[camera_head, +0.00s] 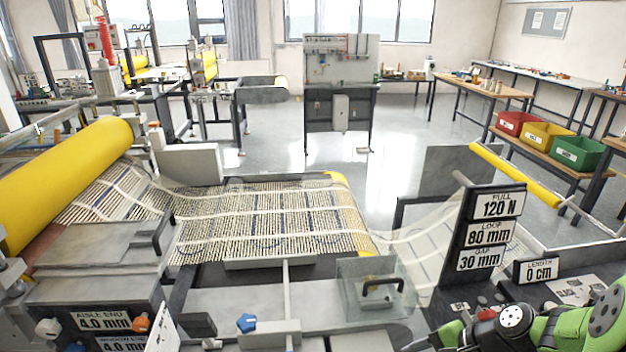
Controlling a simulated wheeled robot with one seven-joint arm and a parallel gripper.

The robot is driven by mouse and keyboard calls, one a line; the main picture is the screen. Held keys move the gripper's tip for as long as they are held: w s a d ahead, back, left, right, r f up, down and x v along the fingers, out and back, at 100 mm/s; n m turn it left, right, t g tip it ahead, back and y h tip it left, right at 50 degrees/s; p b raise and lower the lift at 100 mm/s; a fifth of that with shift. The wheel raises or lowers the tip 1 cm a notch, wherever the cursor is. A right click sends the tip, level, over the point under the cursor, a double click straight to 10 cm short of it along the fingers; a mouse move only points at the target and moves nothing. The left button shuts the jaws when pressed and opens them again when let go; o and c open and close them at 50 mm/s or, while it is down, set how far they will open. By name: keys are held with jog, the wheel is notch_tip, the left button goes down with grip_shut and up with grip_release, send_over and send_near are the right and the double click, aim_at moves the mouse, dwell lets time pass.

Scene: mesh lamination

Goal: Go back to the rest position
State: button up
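My green and black arm shows at the bottom right corner, low in front of the sign panel and the dark console. Its links run along the lower edge of the picture. No gripper fingers can be made out, so I cannot see whether anything is held. A pale mesh web (270,213) with white strips and dark lines runs from the big yellow roll (65,175) at left across the machine bed. It sags down to the right behind the sign panel (487,235), which reads FULL 120 N, LOOP 80 mm, GAP 30 mm.
A clear guard with a black handle (382,286) stands at the bed's front, left of my arm. A LENGTH 0 cm sign (541,270) stands just above my arm. Red (516,123), yellow (546,135) and green (577,152) bins sit on a right-hand bench.

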jog(key=s+a+r+n+t+h, duration=0.1)
jog(key=s+a+r+n+h, duration=0.2)
jog(key=s+r+n, duration=0.3)
jog(key=s+a+r+n+t+h, duration=0.1)
jog(key=s+a+r+n+h, duration=0.2)
jog(key=s+a+r+n, duration=0.2)
jog(key=s+r+n, duration=0.1)
jog(key=s+r, duration=0.2)
jog(key=r, duration=0.1)
jog(key=shift+a+r+n+h, duration=0.3)
jog(key=shift+a+r+h, duration=0.05)
jog(key=shift+a+h, duration=0.05)
